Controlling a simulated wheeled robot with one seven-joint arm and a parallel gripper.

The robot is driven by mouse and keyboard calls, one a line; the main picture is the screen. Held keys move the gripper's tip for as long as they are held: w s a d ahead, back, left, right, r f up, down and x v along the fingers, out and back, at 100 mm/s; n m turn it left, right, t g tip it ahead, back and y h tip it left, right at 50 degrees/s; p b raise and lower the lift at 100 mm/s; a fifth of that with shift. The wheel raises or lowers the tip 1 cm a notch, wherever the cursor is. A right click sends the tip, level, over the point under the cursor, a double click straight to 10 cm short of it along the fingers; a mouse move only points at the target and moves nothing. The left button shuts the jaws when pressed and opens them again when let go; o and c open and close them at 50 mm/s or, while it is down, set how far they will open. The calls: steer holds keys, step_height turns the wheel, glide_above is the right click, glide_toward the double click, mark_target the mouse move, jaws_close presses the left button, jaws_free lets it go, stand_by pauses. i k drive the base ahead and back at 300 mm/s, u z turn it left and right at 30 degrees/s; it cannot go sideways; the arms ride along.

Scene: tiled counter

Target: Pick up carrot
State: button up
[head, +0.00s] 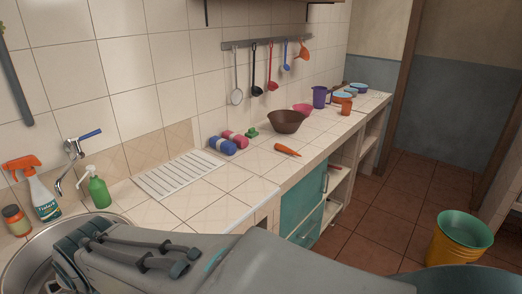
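An orange carrot (287,150) lies on the tiled counter (245,188), close to its front edge and just in front of a brown bowl. Nothing covers it. The grey arm in the foreground is mine; it spans the bottom of the head view, over the sink side of the counter. My gripper's fingers do not show.
A brown bowl (286,121), a pink bowl (303,110) and a purple cup (320,97) stand behind the carrot. Blue (222,145) and pink (235,139) rolls lie to its left. A sink (30,262) and bottles are at left. A yellow bucket (459,240) stands on the floor.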

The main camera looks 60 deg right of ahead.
mark_target(279, 147)
steer(key=z, duration=3.1)
steer(key=i, duration=0.95)
steer(key=z, duration=0.4)
steer(key=i, duration=0.9)
steer(key=u, duration=0.95)
steer(key=i, duration=0.5)
steer(key=u, duration=0.6)
